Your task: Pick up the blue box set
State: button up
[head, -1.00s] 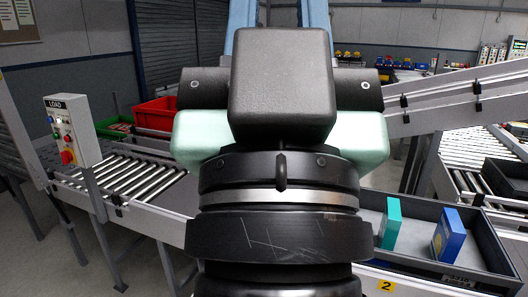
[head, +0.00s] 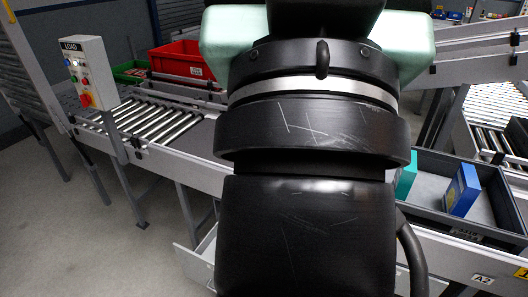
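The blue box set (head: 462,190) stands upright in a dark grey tray (head: 488,234) at the right of the head view. A teal box (head: 406,180) stands to its left in the same tray, partly hidden by my arm. My arm fills the middle of the view, pointing up and away. My gripper's fingers do not show, so I cannot see whether they are open or shut. The blue box set is apart from the visible part of my arm.
A roller conveyor (head: 150,118) runs at the left, with a control box marked LOAD (head: 86,75) on a post. A red bin (head: 182,60) and a green bin (head: 130,72) stand behind it. Sloped conveyor rails cross the upper right. Bare floor lies at the lower left.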

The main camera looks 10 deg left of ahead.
aim_at(464, 187)
jog(key=i+l, duration=0.95)
jog(key=l, duration=0.2)
jog(key=i+l+z, duration=0.15)
jog(key=i+l, duration=0.8)
jog(key=l, duration=0.2)
